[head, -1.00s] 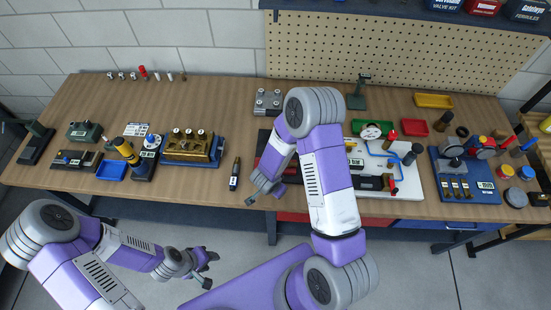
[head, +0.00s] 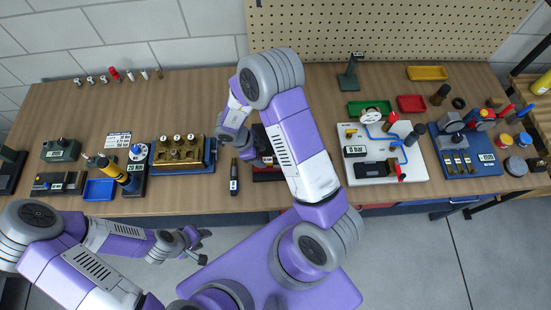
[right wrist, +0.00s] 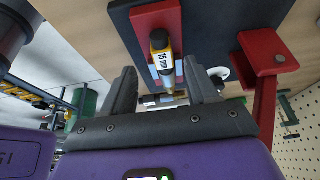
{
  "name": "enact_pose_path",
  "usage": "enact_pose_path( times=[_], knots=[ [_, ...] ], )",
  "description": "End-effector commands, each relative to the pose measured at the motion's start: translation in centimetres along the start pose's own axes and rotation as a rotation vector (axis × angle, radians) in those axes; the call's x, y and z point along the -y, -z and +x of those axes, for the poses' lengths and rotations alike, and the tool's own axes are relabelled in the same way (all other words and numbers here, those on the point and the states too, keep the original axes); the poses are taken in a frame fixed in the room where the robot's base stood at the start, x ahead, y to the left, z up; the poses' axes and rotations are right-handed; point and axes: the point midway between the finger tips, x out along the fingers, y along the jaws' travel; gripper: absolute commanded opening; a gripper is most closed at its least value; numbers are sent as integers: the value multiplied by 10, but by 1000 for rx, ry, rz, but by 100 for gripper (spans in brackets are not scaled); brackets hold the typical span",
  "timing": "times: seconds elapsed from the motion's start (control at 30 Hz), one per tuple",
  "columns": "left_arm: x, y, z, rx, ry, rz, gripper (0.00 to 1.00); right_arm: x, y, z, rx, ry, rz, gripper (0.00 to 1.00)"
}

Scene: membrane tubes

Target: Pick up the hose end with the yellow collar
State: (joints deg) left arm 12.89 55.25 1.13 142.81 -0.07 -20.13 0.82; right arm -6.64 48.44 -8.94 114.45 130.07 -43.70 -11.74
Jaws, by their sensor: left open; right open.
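In the right wrist view a short piece with a yellow band, a white label and a dark round end (right wrist: 162,50) lies over a red block (right wrist: 176,16) on a dark plate (right wrist: 125,22). It appears to be the yellow-collared hose end; I cannot make out its hose. My right gripper (right wrist: 158,88) is open, with the piece seen between its fingers and apart from them. In the head view my right gripper (head: 243,150) is above the bench beside the dark and red fixture (head: 264,170), mostly hidden by my arm. My left gripper (head: 200,247) is open and empty in front of the bench.
A red bracket (right wrist: 262,58) stands close to the right finger in the wrist view. A white board (head: 385,155) with blue tubing is to the right.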

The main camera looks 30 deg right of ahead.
Motion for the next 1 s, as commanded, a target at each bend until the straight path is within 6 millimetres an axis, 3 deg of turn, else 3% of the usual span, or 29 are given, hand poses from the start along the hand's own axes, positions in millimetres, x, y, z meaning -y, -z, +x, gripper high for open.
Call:
enact_pose_path(
  times=[0.23, 0.53, 0.9, 1.0],
  knots=[
    [0, 1, 1, -3, 0, 0, 43, -1, -3, 36, -1, 1, -2, 58],
    [0, 1, 1, -2, 0, 0, 43, -1, -3, 41, 2, 1, -1, 58],
    [0, 1, 1, -2, 0, 0, 43, -1, -3, 41, 2, 1, -1, 3],
    [0, 1, 1, -2, 0, 0, 43, -1, -3, 41, 2, 1, -1, 0]
  ],
)
